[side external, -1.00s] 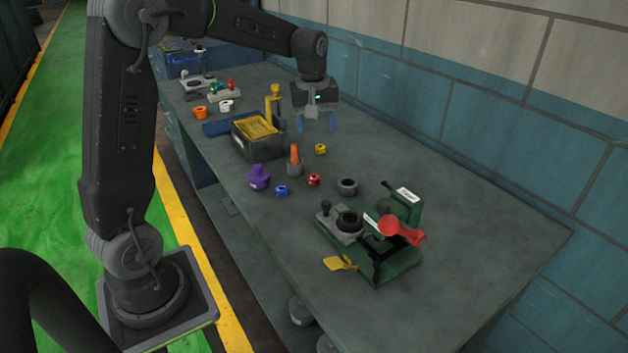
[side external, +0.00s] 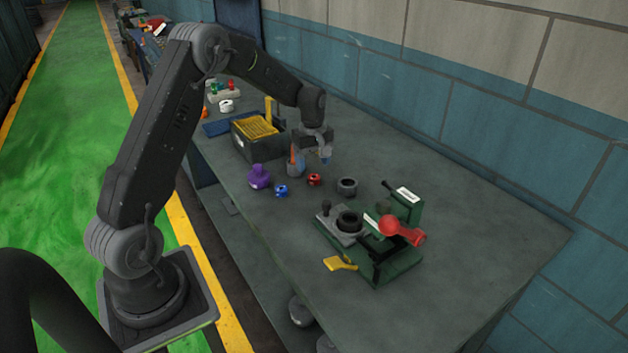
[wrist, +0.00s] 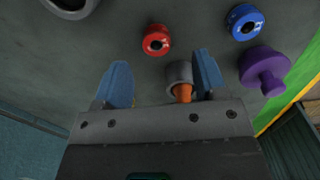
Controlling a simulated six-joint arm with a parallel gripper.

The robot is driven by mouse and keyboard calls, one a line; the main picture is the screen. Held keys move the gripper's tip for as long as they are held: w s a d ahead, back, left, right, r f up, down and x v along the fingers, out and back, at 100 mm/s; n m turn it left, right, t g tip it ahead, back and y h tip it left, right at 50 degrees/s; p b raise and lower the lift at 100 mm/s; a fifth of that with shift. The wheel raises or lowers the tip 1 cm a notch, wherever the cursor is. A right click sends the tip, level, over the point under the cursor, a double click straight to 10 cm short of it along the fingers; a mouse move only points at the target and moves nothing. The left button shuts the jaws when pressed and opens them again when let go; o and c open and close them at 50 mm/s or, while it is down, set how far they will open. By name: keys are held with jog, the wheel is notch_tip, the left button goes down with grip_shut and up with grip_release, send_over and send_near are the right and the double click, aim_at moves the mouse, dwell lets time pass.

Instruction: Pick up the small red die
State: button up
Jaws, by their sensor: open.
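The small red die (side external: 314,180) is a round, collar-like piece with a dark hole, lying on the grey bench between a blue die and a grey ring. In the wrist view the red die (wrist: 156,40) is ahead of the fingertips, between their lines. My gripper (side external: 312,158) is above the bench, behind the red die and over the orange-tipped grey piece. In the wrist view my gripper (wrist: 158,72) has its two blue fingers wide apart with nothing held between them. The yellow die is not visible behind the gripper in the side view.
A blue die (side external: 281,191), a purple knobbed piece (side external: 259,177) and a grey ring (side external: 347,187) stand near the red die. The orange-tipped piece (wrist: 181,80) is close to one finger. A green fixture (side external: 375,262) stands in front; bench at right is clear.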

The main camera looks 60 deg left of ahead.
aim_at(314, 177)
jog(key=f, duration=0.5)
jog(key=shift+w+d+f, duration=0.1)
jog(key=shift+w, duration=0.1)
jog(key=c, duration=1.1)
